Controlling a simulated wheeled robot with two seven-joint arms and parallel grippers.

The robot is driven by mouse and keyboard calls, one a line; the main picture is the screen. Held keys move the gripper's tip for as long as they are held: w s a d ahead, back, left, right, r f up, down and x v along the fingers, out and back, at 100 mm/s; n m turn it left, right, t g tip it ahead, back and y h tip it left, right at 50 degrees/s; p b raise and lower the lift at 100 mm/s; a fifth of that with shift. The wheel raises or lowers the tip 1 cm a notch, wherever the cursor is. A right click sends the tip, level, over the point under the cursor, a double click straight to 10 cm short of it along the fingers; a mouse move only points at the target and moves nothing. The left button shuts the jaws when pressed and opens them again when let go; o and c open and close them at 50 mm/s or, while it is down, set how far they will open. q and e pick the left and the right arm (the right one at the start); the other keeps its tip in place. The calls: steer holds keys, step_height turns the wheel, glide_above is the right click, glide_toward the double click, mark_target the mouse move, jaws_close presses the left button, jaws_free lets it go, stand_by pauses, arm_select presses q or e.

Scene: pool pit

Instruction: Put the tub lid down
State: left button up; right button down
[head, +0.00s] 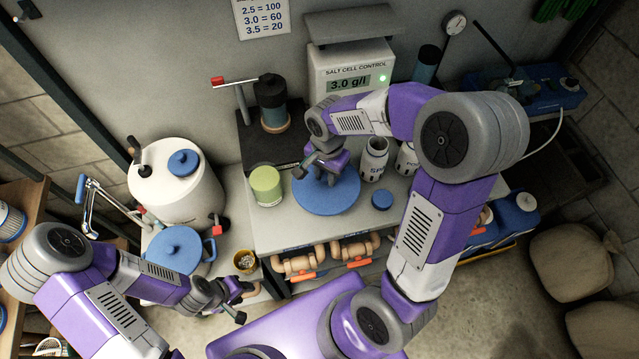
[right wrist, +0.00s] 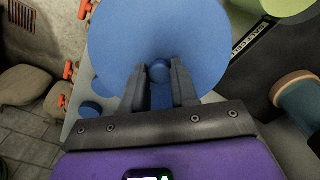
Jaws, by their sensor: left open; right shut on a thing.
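The tub lid (head: 338,203) is a large round blue disc over the grey counter (head: 284,232). In the right wrist view the lid (right wrist: 160,25) fills the top middle, with its small blue knob between my fingertips. My right gripper (head: 318,176) is shut on that knob; it also shows in the right wrist view (right wrist: 160,73). Whether the lid touches the counter or hangs just above it, I cannot tell. My left gripper (head: 242,303) is open and empty, low in front of the counter's left side.
A green-lidded jar (head: 266,186) stands close left of the lid. A blue-lidded vessel (head: 175,250) and a brown cup (head: 245,261) stand left of the counter. Orange-handled valves (head: 298,265) sit below.

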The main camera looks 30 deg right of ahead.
mark_target(327, 192)
steer(key=f, duration=0.4)
steer(key=shift+s+f+b, duration=0.2)
steer(key=shift+s+b, duration=0.1)
steer(key=shift+s, duration=0.05)
step_height(327, 192, down, 4)
steer(key=shift+r+b, duration=0.15)
steer(key=shift+b, duration=0.15)
steer(key=shift+w, duration=0.15)
steer(key=shift+f, duration=0.2)
steer(key=shift+f, duration=0.15)
steer(key=c, duration=0.9)
jaws_free()
steer(key=shift+o, duration=0.2)
steer(key=shift+r, duration=0.2)
